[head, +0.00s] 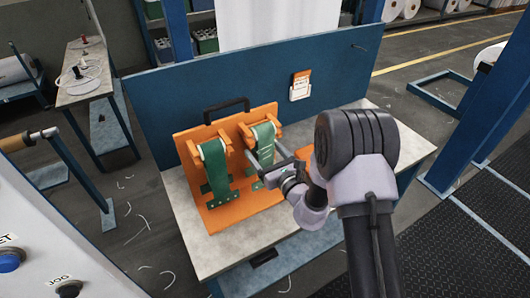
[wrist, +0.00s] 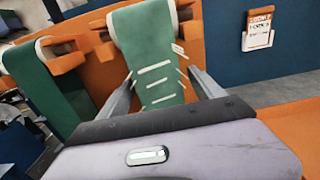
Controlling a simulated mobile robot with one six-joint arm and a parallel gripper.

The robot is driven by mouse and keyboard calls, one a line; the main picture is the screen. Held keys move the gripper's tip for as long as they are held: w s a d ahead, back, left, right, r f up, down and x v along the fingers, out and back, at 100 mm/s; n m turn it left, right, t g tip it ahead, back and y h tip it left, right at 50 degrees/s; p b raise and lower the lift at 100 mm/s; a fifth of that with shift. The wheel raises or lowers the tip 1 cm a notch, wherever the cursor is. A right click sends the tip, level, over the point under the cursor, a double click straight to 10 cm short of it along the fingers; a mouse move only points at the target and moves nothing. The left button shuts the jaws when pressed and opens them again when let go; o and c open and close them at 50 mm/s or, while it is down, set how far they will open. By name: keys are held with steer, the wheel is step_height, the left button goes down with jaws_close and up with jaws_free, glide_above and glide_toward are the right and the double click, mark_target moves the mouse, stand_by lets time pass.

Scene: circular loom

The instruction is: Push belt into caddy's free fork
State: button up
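The caddy (head: 236,216) is an orange board with a black handle, standing upright on a table. A green belt (head: 214,165) with a white rolled top hangs at its left fork (head: 192,152). A second green belt (wrist: 145,45) hangs at the right fork (wrist: 97,19), its top between the orange prongs; how deep it sits is unclear. White marks cross its lower part. My gripper (wrist: 160,78) is in front of this belt, its fingers apart on either side. I see no clear grip on it. The lower belt is hidden behind my gripper body.
A blue panel (head: 150,105) stands behind the caddy, with an orange and white card holder (head: 300,86) on it. The pale tabletop (head: 222,250) is clear in front of the caddy. A blue post (head: 470,130) stands at the right.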

steer(key=b+v, duration=0.1)
steer(key=v, duration=1.6)
steer(key=shift+s, duration=0.2)
steer(key=shift+d, duration=0.15)
